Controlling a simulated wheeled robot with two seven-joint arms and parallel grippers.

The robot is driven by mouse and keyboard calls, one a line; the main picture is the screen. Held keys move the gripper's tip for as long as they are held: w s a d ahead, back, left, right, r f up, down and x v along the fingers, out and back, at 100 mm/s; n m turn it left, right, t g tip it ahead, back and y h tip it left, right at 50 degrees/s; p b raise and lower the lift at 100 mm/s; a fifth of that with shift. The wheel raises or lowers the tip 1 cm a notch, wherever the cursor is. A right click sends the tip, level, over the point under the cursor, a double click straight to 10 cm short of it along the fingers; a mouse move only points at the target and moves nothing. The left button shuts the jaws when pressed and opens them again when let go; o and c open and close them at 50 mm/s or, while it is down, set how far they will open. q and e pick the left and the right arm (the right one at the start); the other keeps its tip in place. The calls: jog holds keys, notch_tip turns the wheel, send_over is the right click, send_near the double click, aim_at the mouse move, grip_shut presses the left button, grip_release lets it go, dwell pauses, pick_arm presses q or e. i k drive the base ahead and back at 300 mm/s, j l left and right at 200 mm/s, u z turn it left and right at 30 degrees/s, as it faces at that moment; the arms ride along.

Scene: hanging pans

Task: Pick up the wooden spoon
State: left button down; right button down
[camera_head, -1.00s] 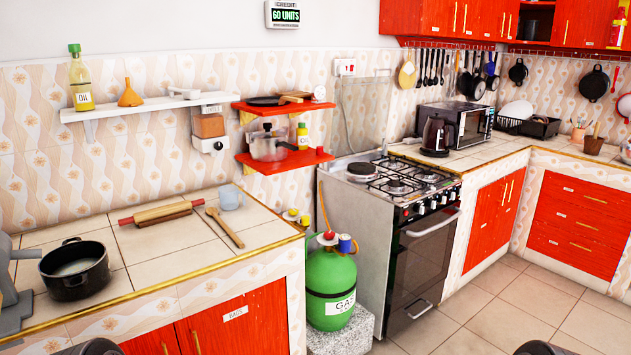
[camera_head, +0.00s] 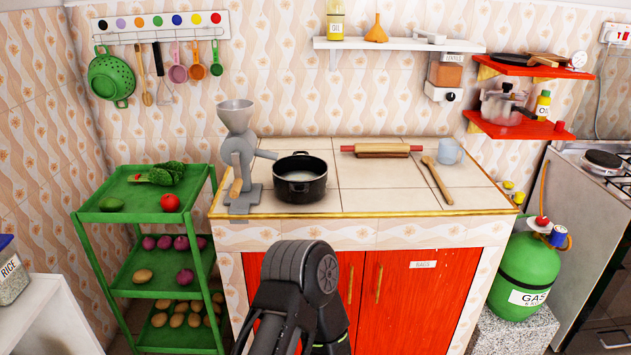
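A wooden spoon (camera_head: 437,180) lies on the tiled counter (camera_head: 380,202), right of the middle, slanting from back left to front right. It is apart from the rolling pin (camera_head: 382,150) and the grey-blue mug (camera_head: 450,151) near it. A wooden utensil (camera_head: 146,84) also hangs from the wall rack at the upper left. A black link of one of my arms rises at the bottom centre in front of the cupboard, well short of the spoon. I see neither gripper, and nothing touches the spoon on the counter.
A black pot (camera_head: 300,181) and a grey grinder (camera_head: 238,150) stand left of the spoon. A green shelf rack (camera_head: 95,217) with vegetables stands left of the counter, a green gas cylinder (camera_head: 527,270) to its right. Bare tiles surround the spoon.

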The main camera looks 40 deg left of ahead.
aim_at(426, 159)
jog(key=j+u, duration=0.1)
jog(key=u, duration=0.3)
jog(key=j+u, duration=0.1)
jog(key=u, duration=0.35)
jog(key=i+j+u, duration=0.1)
jog(key=u, duration=0.3)
jog(key=i+l+u, duration=0.15)
jog(key=l, duration=0.2)
jog(key=i+l+u, duration=0.1)
jog(key=i+l, duration=0.15)
jog(key=i+l+u, duration=0.15)
jog(key=l, duration=0.3)
jog(key=i+l+u, duration=0.1)
jog(key=l, duration=0.3)
jog(key=i+l+u, duration=0.15)
jog(key=l, duration=0.25)
jog(key=i, duration=0.1)
